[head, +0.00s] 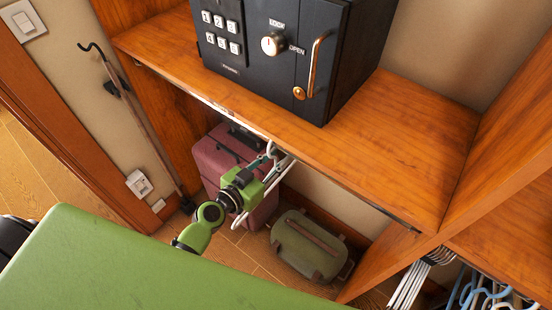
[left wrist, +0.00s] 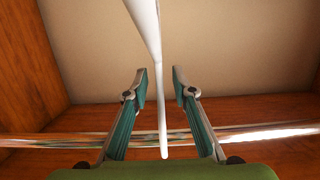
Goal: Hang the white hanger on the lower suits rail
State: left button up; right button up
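The white hanger (head: 279,172) is below the front edge of the wooden shelf, with its hook end close under the shelf. My left gripper (head: 270,155) is beside its upper part. In the left wrist view the white hanger (left wrist: 161,95) passes between the two spread fingers of the left gripper (left wrist: 159,78), with a gap on each side. The rail (left wrist: 260,134) crosses that view behind the fingers. Whether the hook rests on the rail I cannot tell. My right gripper is not in view.
A black safe (head: 285,50) stands on the wooden shelf (head: 390,135). Below are a dark red suitcase (head: 212,160) and an olive bag (head: 308,247) on the floor. Several other hangers (head: 415,275) hang at the lower right. A hooked stick (head: 135,115) leans at the left.

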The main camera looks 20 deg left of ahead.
pick_arm(q)
jog(key=v, duration=1)
jog(key=shift+s+a, duration=0.1)
jog(key=shift+s, duration=0.25)
jog(key=shift+s+a+r, duration=0.2)
jog(key=shift+s+r, duration=0.05)
jog(key=shift+s, duration=0.35)
jog(key=shift+d, duration=0.1)
